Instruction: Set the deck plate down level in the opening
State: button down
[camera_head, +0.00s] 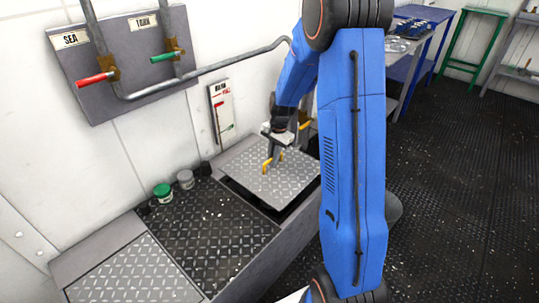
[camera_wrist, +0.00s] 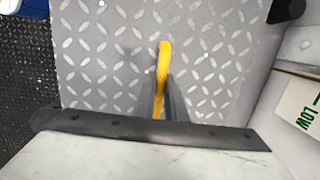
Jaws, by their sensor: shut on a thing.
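The deck plate (camera_head: 300,180) is light grey with a raised diamond tread and a yellow handle (camera_head: 267,166). My gripper (camera_head: 274,158) is shut on the handle. In the wrist view the handle (camera_wrist: 163,62) runs up between my grey fingers (camera_wrist: 160,100), and the plate (camera_wrist: 100,50) fills most of the picture. In the head view the plate is over the opening (camera_head: 262,207), whose dark gap shows along the plate's left and near edges. The plate's far right part is hidden by my arm. I cannot tell how high it hangs or whether it is exactly level.
A dark tread plate (camera_head: 205,228) and another light plate (camera_head: 135,275) lie to the left in the raised deck. A green-lidded jar (camera_head: 163,192) and a grey jar (camera_head: 186,179) stand by the wall. A gauge board (camera_head: 221,108) and valve panel (camera_head: 125,60) are on the wall.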

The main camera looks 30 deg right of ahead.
jog(key=shift+f, duration=0.1)
dwell(0.3)
jog(key=shift+f, duration=2.7)
jog(key=shift+f, duration=0.95)
jog(key=c, duration=1.7)
grip_release()
jog(key=shift+s, duration=0.1)
notch_tip(320, 180, up, 17)
send_over(273, 171)
jog(key=w+d, duration=0.2)
jog(key=d, duration=0.1)
jog(key=shift+s+d+r, duration=0.1)
jog(key=shift+d, duration=0.05)
